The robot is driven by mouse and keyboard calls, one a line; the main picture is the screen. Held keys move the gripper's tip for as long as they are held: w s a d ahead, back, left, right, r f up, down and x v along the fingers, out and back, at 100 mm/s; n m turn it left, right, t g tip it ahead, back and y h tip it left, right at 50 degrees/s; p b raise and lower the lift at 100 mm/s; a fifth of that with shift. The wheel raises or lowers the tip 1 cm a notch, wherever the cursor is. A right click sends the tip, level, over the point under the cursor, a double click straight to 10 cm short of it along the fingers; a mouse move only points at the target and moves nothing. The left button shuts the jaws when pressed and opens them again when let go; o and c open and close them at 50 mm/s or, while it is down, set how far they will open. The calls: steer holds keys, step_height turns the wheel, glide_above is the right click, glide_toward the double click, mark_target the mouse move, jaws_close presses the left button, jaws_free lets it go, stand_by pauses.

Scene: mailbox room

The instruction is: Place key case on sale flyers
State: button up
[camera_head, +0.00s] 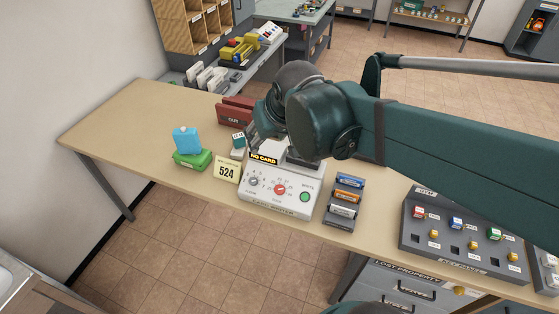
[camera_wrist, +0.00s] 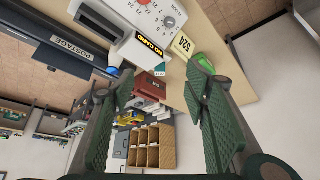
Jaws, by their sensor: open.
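I cannot tell for sure which thing is the key case or the sale flyers. A light blue block-like item (camera_head: 186,140) rests on a green item (camera_head: 192,160) at the left of the table; the green one also shows at the right in the wrist view (camera_wrist: 205,62). A small white and teal item (camera_head: 238,141) stands behind the 524 card; it shows between my fingers in the wrist view (camera_wrist: 160,70). My gripper (camera_wrist: 163,85) is open and empty, above the table behind the white machine. In the head view my arm hides much of it.
A white dial machine (camera_head: 280,190) marked NO CARD stands at mid-table, with the 524 card (camera_head: 227,170) to its left. A dark red holder (camera_head: 235,110) is behind. A card rack (camera_head: 345,200) and key panel (camera_head: 465,235) stand right. The table's left end is clear.

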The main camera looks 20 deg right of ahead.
steer(key=s+f, duration=0.1)
steer(key=s, duration=0.9)
steer(key=shift+s+f+t, duration=0.3)
steer(key=shift+t, duration=0.1)
